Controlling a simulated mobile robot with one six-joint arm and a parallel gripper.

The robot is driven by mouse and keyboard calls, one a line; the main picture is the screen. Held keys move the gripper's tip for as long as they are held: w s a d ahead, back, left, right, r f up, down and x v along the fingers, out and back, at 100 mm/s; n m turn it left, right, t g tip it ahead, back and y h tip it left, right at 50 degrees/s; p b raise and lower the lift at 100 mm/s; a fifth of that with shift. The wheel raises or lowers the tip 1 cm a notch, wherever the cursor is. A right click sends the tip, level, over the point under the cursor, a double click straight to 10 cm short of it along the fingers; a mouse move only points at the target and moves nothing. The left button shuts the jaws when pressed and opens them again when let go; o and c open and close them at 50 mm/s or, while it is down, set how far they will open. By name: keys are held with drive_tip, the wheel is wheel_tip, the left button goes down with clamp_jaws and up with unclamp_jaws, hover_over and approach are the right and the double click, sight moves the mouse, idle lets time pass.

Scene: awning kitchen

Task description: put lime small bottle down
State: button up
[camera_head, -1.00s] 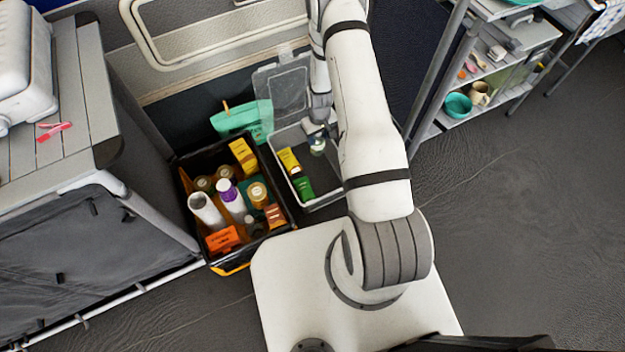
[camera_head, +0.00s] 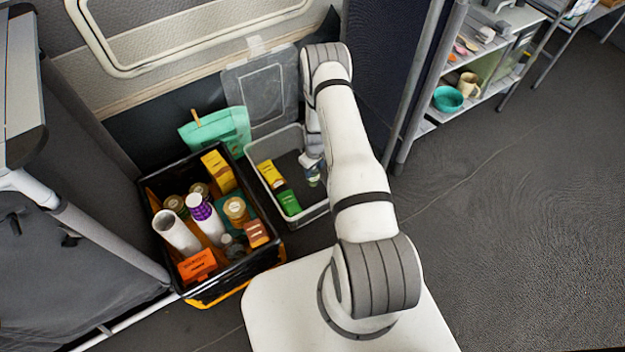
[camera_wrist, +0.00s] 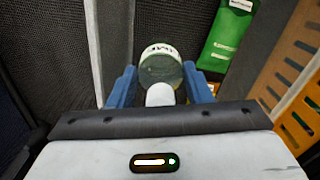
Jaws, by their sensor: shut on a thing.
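My gripper (camera_wrist: 160,88) is shut on the lime small bottle (camera_wrist: 160,66), which sits between the blue fingers in the wrist view. Its label shows part of a word, and its cap points toward the camera. In the head view the bottle (camera_head: 312,175) hangs from my gripper (camera_head: 310,163) at the right side of the open grey bin (camera_head: 262,149). The bottle is over or inside the bin; whether its base touches the bin floor I cannot tell. My arm hides part of the bin's right side.
A yellow box (camera_head: 270,174) and a green packet (camera_head: 288,202) lie along the bin's left side. A black crate (camera_head: 150,180) full of bottles and boxes stands to the left. A teal bag (camera_head: 215,130) and a clear lid (camera_head: 260,90) stand behind. A shelf is at the right.

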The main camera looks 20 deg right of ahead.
sight(314, 176)
wheel_tip(314, 176, down, 6)
drive_tip(key=shift+r+b, duration=0.1)
drive_tip(key=shift+b, duration=0.75)
drive_tip(key=o, duration=1.4)
